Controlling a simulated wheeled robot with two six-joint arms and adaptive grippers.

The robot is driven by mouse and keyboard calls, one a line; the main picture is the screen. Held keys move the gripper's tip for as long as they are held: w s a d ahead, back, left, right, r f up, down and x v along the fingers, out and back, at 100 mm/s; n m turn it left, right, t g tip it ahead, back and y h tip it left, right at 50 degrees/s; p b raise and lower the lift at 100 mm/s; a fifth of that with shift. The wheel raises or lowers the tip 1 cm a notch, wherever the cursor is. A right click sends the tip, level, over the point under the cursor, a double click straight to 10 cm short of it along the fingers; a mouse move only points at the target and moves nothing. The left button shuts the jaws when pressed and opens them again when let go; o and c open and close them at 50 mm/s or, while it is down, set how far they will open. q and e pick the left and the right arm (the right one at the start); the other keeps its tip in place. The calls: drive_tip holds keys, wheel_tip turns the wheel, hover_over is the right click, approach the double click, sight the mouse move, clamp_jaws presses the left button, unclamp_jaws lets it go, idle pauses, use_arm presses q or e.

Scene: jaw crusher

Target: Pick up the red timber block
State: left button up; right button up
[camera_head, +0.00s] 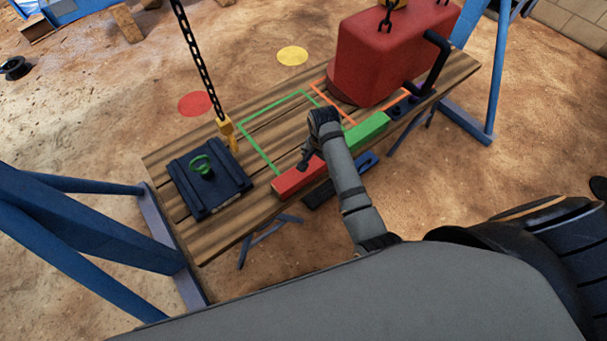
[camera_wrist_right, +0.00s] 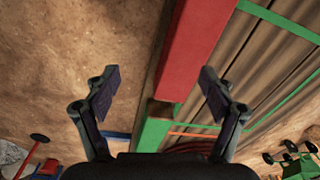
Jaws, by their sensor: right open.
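The red timber block (camera_head: 291,182) lies along the near edge of the wooden table, at its middle. My right gripper (camera_head: 304,163) is at the block in the head view. The arm and gripper partly cover the block's right end. In the right wrist view, my right gripper (camera_wrist_right: 160,78) is open with nothing held. The red block (camera_wrist_right: 196,45) shows ahead in the gap, closer to the right finger, whose tip overlaps its edge. I cannot tell whether the fingers touch it. My left gripper is not in view.
A green block (camera_head: 367,130) lies right of the red one on the table (camera_head: 240,217). A dark plate (camera_head: 210,185) with a green ring is at left, beside a hanging chain (camera_head: 197,60). A large red body (camera_head: 380,55) stands at right. Blue legs (camera_head: 90,220) flank the table.

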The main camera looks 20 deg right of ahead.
sight(304, 174)
drive_tip(key=w+a+m, duration=0.1)
drive_tip(key=w+a+r+m, duration=0.1)
drive_tip(key=w+a+r, duration=0.1)
drive_tip(key=w, duration=0.1)
drive_tip(key=shift+a+m+g, duration=0.3)
drive_tip(key=shift+m+g, duration=0.1)
wheel_tip(304, 174, down, 5)
drive_tip(key=shift+f+b, duration=0.15)
drive_tip(key=shift+b, duration=0.35)
drive_tip(key=f, duration=0.5)
drive_tip(key=shift+s+a+f+b, duration=0.1)
drive_tip(key=shift+s+a+b, duration=0.1)
drive_tip(key=shift+s+b, duration=0.2)
drive_tip(key=shift+c, duration=0.3)
drive_tip(key=c, duration=1.6)
drive_tip(key=shift+w+r, duration=0.1)
drive_tip(key=shift+r, duration=0.1)
